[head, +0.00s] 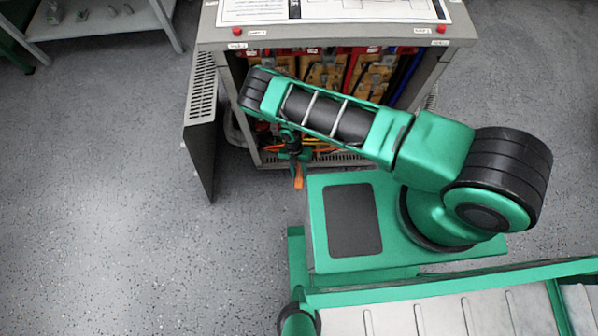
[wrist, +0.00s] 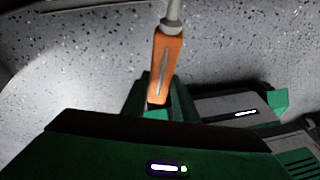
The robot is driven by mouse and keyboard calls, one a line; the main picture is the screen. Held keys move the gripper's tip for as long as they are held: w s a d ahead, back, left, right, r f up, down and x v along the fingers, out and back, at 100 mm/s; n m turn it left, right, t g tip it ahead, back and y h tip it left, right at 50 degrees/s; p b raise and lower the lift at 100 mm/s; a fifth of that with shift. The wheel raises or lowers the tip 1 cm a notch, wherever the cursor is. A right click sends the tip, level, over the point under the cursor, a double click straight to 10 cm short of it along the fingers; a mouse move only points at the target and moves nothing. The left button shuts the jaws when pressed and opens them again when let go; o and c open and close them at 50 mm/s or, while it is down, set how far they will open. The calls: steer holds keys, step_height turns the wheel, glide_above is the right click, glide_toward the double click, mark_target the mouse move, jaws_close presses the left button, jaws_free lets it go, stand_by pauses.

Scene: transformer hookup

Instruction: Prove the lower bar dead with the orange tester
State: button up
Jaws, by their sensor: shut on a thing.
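The orange tester (wrist: 166,65) stands between the fingers of my gripper (wrist: 158,105) in the wrist view, with a grey tip at its upper end. My gripper is shut on it. In the head view the orange tester (head: 299,176) hangs below my gripper (head: 296,158), in front of the open cabinet (head: 222,33). The lower bar cannot be made out; my arm covers much of the cabinet's inside. The tester appears apart from the cabinet, over the floor.
The cabinet door (head: 201,125) stands open at the left. Red, blue and orange cables (head: 408,80) show inside the cabinet. A printed sheet (head: 335,10) lies on its top. A grey shelf (head: 95,22) stands at the far left. The floor at left is clear.

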steer(key=shift+w+d, duration=0.15)
steer(key=shift+w, duration=1.4)
steer(key=shift+w+d, duration=0.1)
steer(key=shift+w, duration=2.2)
steer(key=shift+s, duration=0.1)
